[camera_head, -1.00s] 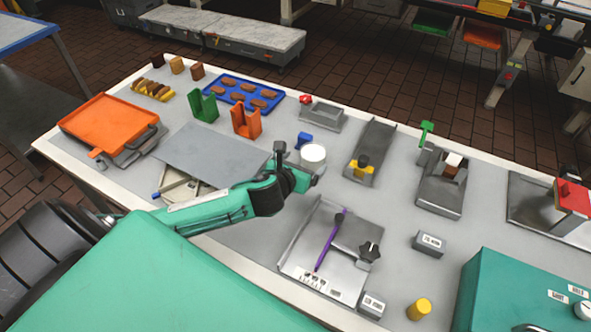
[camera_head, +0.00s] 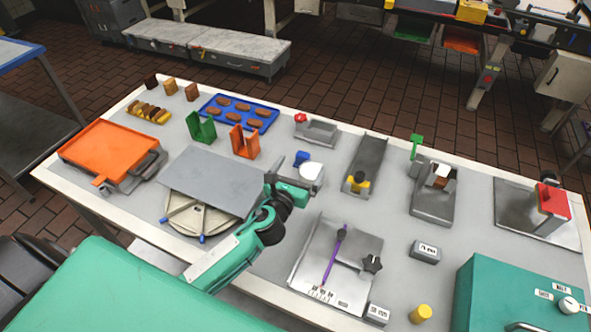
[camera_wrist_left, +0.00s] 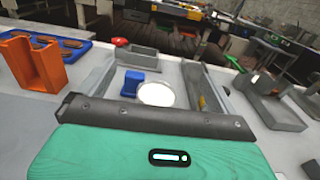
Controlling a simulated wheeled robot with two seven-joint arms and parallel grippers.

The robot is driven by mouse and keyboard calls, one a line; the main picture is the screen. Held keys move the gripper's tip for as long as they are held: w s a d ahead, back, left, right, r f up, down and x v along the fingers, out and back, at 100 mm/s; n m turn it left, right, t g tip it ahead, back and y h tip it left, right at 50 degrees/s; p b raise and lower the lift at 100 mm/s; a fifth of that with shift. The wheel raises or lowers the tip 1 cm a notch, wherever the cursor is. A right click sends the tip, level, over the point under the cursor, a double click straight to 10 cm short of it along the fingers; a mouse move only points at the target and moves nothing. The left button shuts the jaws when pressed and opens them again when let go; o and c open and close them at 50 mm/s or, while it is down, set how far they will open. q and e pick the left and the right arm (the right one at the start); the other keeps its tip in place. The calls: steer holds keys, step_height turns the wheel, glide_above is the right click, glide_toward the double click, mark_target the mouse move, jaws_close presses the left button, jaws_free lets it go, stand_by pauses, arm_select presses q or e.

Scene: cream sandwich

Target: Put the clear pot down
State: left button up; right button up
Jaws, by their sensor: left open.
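The clear pot (camera_head: 311,170), a small round vessel with a white top, appears upright on the grey table right of centre. It also shows in the left wrist view (camera_wrist_left: 157,95), just beyond the dark edge of my gripper body, which hides its lower part. My left gripper (camera_head: 308,178) is open right at the pot, low over the table. My right gripper is not in view.
A blue block (camera_wrist_left: 134,84) stands just left of the pot. A grey metal tray (camera_head: 316,132) lies behind, a steel channel (camera_head: 367,160) to the right, and a metal tray with a purple tool (camera_head: 334,257) in front. A grey plate (camera_head: 212,180) is left.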

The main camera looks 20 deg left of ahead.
mark_target(307, 180)
arm_select(q)
steer(key=f+b, duration=0.1)
steer(key=f, duration=0.1)
steer(key=f+b, duration=0.1)
steer(key=f, duration=0.2)
steer(key=d+f+b, duration=0.1)
steer(key=f+b, duration=0.1)
steer(key=f, duration=0.1)
steer(key=shift+f, duration=0.25)
steer(key=shift+w+r, duration=0.15)
steer(key=shift+w, duration=3.65)
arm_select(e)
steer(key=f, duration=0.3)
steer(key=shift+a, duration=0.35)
